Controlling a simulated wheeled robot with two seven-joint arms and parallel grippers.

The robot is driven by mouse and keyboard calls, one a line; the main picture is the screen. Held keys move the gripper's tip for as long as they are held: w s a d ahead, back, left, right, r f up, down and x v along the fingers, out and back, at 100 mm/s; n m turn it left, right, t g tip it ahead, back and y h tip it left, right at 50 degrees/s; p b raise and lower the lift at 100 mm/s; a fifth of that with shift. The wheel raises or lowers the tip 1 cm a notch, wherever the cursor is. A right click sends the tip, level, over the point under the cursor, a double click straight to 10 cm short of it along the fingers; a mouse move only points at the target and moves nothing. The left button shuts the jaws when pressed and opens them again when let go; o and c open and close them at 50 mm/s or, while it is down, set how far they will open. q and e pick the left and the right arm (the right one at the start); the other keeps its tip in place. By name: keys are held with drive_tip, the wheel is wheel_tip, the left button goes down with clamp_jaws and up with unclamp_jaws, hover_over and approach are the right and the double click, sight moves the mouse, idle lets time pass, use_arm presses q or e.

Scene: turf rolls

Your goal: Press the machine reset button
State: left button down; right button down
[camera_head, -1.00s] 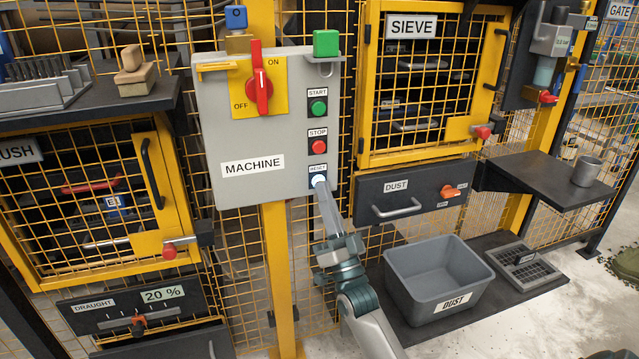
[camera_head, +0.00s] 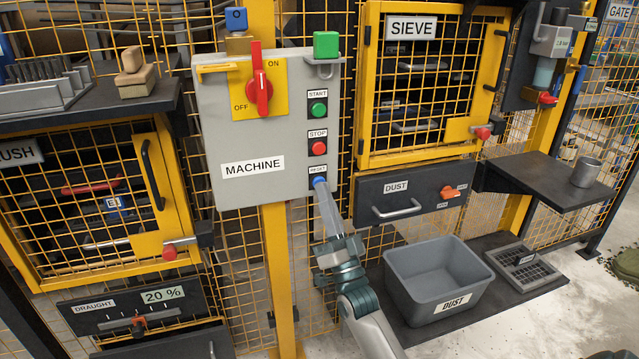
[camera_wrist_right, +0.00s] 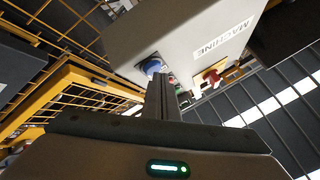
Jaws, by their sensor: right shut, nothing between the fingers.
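The grey machine box (camera_head: 235,145) hangs on a yellow post and bears the sign MACHINE. Its blue reset button (camera_head: 319,181) sits at the lower right under the RESET label, below the red stop button (camera_head: 319,148) and green start button (camera_head: 319,109). My right gripper (camera_head: 321,187) is shut and empty, its fingertips at the reset button, partly covering it. In the right wrist view the shut fingers (camera_wrist_right: 161,85) point at the blue button (camera_wrist_right: 152,66) and seem to touch it or nearly so. My left gripper is not in view.
A green block (camera_head: 326,44) sits on a bracket at the box's top right. The dust drawer (camera_head: 415,193) and grey dust bin (camera_head: 437,280) are to the right of my right arm.

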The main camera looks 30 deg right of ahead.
drive_tip(key=shift+s+a, duration=0.15)
drive_tip(key=shift+s, duration=0.35)
drive_tip(key=shift+s+a+p, duration=0.2)
drive_tip(key=shift+s+p, duration=0.2)
drive_tip(key=shift+s, duration=0.45)
drive_tip(key=shift+s+a+p, duration=0.15)
drive_tip(key=shift+s+p, duration=0.25)
drive_tip(key=shift+s, duration=0.4)
drive_tip(key=shift+s+a+p, duration=0.2)
drive_tip(key=shift+s+p, duration=0.2)
drive_tip(key=shift+s, duration=0.45)
